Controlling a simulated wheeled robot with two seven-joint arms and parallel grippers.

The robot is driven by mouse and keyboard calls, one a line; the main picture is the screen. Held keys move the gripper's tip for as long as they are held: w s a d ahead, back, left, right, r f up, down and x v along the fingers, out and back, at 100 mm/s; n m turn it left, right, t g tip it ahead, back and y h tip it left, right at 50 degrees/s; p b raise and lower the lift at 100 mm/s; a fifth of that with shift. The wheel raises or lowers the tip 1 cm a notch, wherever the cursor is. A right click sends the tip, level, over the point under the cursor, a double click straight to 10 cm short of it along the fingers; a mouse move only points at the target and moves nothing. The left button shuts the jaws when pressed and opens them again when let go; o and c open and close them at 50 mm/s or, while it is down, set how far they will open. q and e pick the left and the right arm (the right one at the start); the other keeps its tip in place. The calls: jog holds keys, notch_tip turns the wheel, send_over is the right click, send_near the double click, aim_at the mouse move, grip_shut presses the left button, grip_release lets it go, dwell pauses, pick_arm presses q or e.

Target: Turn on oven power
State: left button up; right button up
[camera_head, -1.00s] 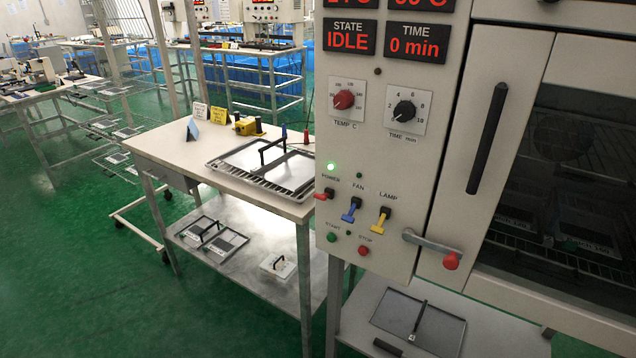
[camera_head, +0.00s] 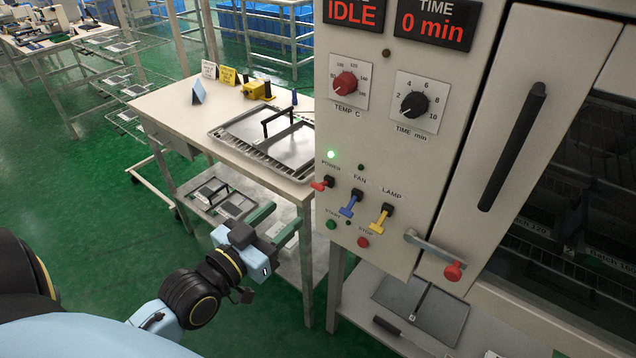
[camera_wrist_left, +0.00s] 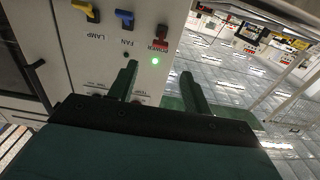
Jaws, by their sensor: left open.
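The oven's control panel (camera_head: 345,120) stands right of centre in the head view. Its red POWER switch (camera_head: 323,184) sits below a lit green lamp (camera_head: 331,155). The red switch also shows in the left wrist view (camera_wrist_left: 162,32), upside down, with the lit lamp (camera_wrist_left: 155,61) beside it. My left gripper (camera_head: 277,224) is open and empty, left of the panel and a little below the switch. In the left wrist view its two fingers (camera_wrist_left: 158,85) stand apart, with the lamp between them. The display reads IDLE (camera_head: 353,13). My right gripper is out of view.
A blue FAN switch (camera_head: 350,206) and yellow LAMP switch (camera_head: 380,218) sit right of the POWER switch. START (camera_head: 331,225) and STOP (camera_head: 363,242) buttons are below. The door latch (camera_head: 432,252) juts out lower right. A table (camera_head: 170,106) with trays stands behind my gripper.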

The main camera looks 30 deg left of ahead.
aim_at(316, 187)
pick_arm(q)
jog(key=w, duration=0.7)
jog(key=w+d, duration=0.1)
jog(key=w, duration=0.3)
jog(key=shift+w, duration=0.35)
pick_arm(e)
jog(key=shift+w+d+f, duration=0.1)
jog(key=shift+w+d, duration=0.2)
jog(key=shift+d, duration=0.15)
pick_arm(q)
jog(key=c, duration=1)
jog(key=r+g+p, duration=0.1)
jog(key=p, duration=0.6)
jog(key=shift+w+r+g, duration=0.1)
jog(key=shift+w+g, duration=0.1)
jog(key=shift+g, duration=0.2)
jog(key=shift+p, duration=0.55)
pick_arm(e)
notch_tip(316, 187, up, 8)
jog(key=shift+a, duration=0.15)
